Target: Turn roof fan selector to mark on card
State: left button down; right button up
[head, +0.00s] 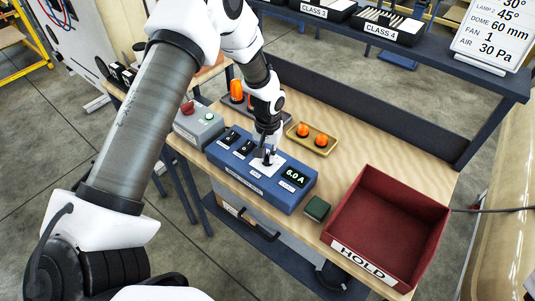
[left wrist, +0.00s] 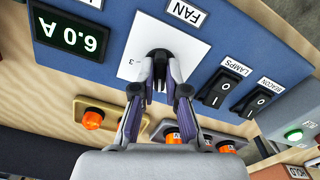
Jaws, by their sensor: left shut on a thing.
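The roof fan selector is a black knob (left wrist: 159,56) on a white plate (left wrist: 190,40) labelled FAN, on a blue control box (head: 240,183). My left gripper (head: 268,157) reaches down onto it; in the left wrist view the gripper (left wrist: 160,80) is shut on the knob. The fingers hide most of the knob and its pointer; a "3" shows beside it on the plate. The card (head: 492,38) at the top right reads FAN 1, with lamp, dome and air values. The box's display (head: 294,176) reads 6.0 A. My right gripper is not in view.
Two black rocker switches (left wrist: 230,88) labelled LAMPS and BEACON sit beside the fan plate. A yellow tray (head: 325,146) with orange lamps lies behind the box. A red HOLD bin (head: 433,217) and a small green block (head: 317,208) are to the right.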

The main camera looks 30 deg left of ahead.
pick_arm(q)
jog(key=shift+s+f, duration=0.15)
jog(key=shift+f, duration=0.05)
jog(key=c, duration=1.2)
grip_release()
jog(key=shift+w, duration=0.2)
notch_tip(320, 180, up, 12)
